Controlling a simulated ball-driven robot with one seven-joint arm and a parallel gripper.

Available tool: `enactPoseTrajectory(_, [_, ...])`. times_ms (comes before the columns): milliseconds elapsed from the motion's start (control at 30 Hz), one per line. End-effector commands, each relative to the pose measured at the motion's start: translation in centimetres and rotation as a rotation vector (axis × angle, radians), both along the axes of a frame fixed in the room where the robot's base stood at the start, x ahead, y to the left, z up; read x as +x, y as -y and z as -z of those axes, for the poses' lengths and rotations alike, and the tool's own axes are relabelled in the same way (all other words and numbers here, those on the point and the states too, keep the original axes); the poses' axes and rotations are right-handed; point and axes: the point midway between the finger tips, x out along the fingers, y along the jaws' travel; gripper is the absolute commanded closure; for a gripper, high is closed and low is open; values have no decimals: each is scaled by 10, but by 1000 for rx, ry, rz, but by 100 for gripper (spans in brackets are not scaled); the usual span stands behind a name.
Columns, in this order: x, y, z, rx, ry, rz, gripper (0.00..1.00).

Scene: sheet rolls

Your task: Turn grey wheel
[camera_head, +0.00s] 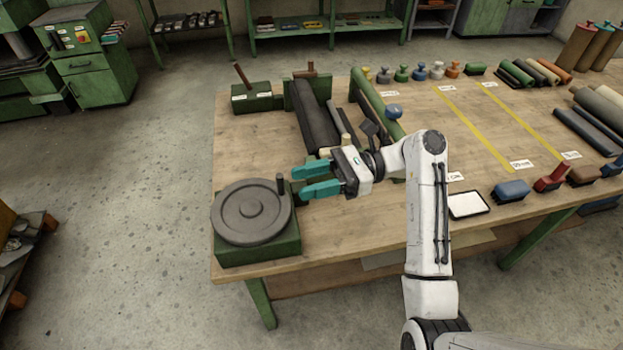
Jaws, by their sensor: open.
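The grey wheel (251,212) is a round disc with raised rings. It lies flat on a green box base (258,251) at the table's front left corner. A short dark upright handle (280,184) stands at the wheel's right rim. My gripper (296,181), with teal fingers, reaches in from the right. Its fingers are apart and empty, pointing left at the handle. The fingertips appear close to the handle, one beyond it and one nearer; whether they touch it or stand around it I cannot tell.
The wooden table (340,231) carries a dark roll (314,116) and a green roll (376,103) behind my gripper. A green block with a lever (252,96) stands at the back left. A white pad (468,204) lies near the front edge, with several stamps to its right.

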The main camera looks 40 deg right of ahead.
Motion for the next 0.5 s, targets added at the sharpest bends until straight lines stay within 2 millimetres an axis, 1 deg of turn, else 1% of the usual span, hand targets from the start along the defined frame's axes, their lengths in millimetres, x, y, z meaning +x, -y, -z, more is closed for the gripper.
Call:
enactPoseTrajectory(300, [-3,0,-1,0,0,0,57])
enactPoseTrajectory(367, [-3,0,0,-1,1,1,61])
enactPoseTrajectory(433, [-2,-2,5,-13,7,10,68])
enactPoseTrajectory(500, [-1,-6,18,-50,30,35,75])
